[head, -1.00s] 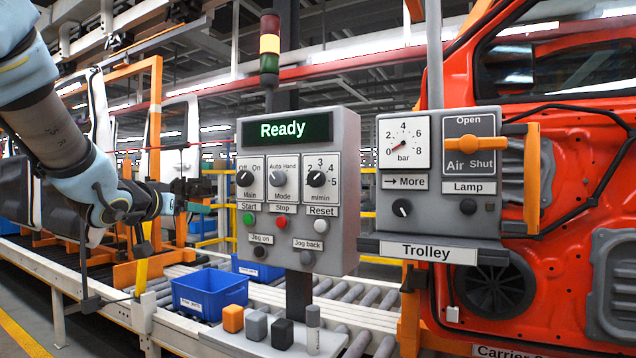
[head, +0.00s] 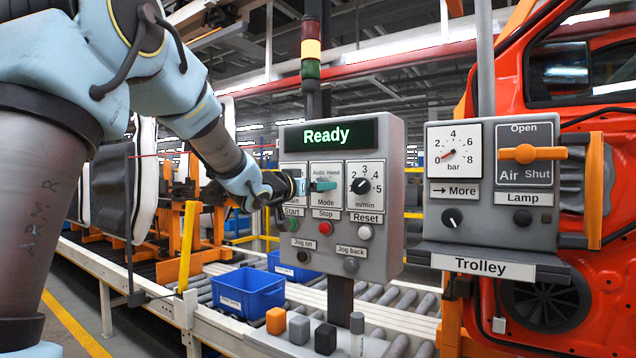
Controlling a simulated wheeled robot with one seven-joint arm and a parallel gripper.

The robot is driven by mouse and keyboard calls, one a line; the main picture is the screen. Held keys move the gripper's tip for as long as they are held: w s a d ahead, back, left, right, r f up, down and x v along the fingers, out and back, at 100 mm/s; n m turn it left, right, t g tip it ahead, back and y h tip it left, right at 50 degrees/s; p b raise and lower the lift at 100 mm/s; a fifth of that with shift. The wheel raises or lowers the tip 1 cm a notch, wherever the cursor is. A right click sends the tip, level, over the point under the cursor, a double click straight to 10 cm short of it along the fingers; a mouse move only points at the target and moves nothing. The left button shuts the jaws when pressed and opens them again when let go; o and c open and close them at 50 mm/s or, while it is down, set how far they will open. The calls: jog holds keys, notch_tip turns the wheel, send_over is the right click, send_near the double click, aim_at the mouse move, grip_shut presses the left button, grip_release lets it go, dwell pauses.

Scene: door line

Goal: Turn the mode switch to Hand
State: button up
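The mode switch plate (head: 326,172), marked Auto and Hand, is in the middle of the panel's upper row in the head view. Its grey knob is hidden behind my fingertips, so I cannot read where it points. My gripper (head: 323,186) reaches in from the left, with its teal fingers at the knob. Whether they touch it or are closed around it cannot be told. My gripper and wrist also cover most of the Main switch at the left of the row.
The grey control panel (head: 394,240) shows Ready on its display (head: 327,135). The m/min knob (head: 361,186) is just right of the mode switch. Start, Stop and Reset buttons sit below. A trolley panel (head: 470,222) stands to the right. A blue bin (head: 248,291) is below.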

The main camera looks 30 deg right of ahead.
jog(key=shift+w+d, duration=0.2)
jog(key=shift+d, duration=0.15)
jog(key=shift+c, duration=0.3)
grip_shut()
jog(key=shift+f+m+b, duration=0.1)
jog(key=shift+m+b, duration=0.2)
jog(key=shift+b, duration=0.1)
jog(key=shift+m+b, duration=5.45)
jog(key=shift+m, duration=2.25)
